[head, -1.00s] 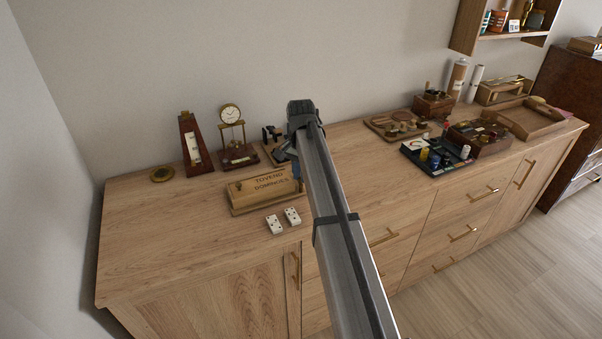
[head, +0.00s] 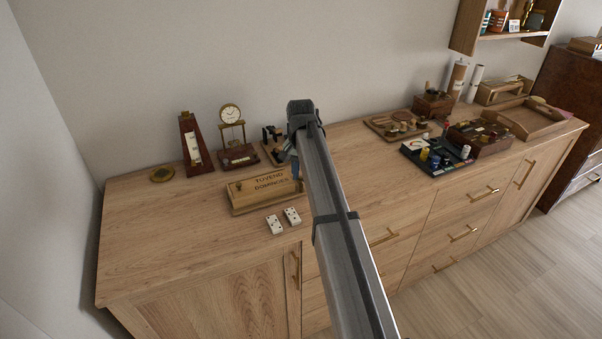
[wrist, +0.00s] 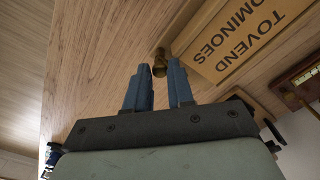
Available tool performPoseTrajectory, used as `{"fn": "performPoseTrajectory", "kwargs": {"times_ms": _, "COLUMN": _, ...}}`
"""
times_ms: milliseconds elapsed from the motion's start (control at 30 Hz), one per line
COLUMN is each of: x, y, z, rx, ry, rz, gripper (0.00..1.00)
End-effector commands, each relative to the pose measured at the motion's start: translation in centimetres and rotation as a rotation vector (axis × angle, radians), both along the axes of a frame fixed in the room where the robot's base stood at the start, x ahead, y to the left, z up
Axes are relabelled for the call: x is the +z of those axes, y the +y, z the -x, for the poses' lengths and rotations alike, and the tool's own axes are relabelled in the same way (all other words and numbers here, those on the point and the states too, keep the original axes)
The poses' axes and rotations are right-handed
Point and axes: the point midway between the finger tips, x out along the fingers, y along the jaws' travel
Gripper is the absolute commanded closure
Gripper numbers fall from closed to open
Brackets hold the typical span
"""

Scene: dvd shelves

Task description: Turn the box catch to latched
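The wooden domino box (head: 262,192) lies on the sideboard, its lid lettered TOVEND DOMINOES; it also shows in the wrist view (wrist: 225,42). A small brass catch (wrist: 160,62) is at the near end of the box in the wrist view; it cannot be made out in the head view. My gripper (wrist: 157,70) has its two blue fingers apart, one on each side of the catch. I cannot tell whether they touch it. In the head view my gripper (head: 296,167) is at the right end of the box, partly behind my arm.
Two white dominoes (head: 274,224) lie in front of the box. Behind it stand a metronome (head: 194,146) and a small clock (head: 232,120). The sideboard's left front is clear.

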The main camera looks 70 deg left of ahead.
Motion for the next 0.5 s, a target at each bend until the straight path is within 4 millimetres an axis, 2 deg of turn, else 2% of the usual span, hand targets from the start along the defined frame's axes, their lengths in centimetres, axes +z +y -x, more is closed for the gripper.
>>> {"fn": "performPoseTrajectory", "kwargs": {"times_ms": 33, "x": 0.00, "y": -0.01, "z": 0.01, "rx": 0.000, "ry": 0.000, "rz": 0.000, "gripper": 0.72}}
{"fn": "performPoseTrajectory", "kwargs": {"times_ms": 200, "x": -0.01, "y": 0.00, "z": -0.01, "rx": -0.001, "ry": 0.000, "rz": 0.000, "gripper": 0.57}}
{"fn": "performPoseTrajectory", "kwargs": {"times_ms": 500, "x": 0.23, "y": 0.02, "z": -0.04, "rx": -0.001, "ry": -0.001, "rz": -0.001, "gripper": 0.57}}
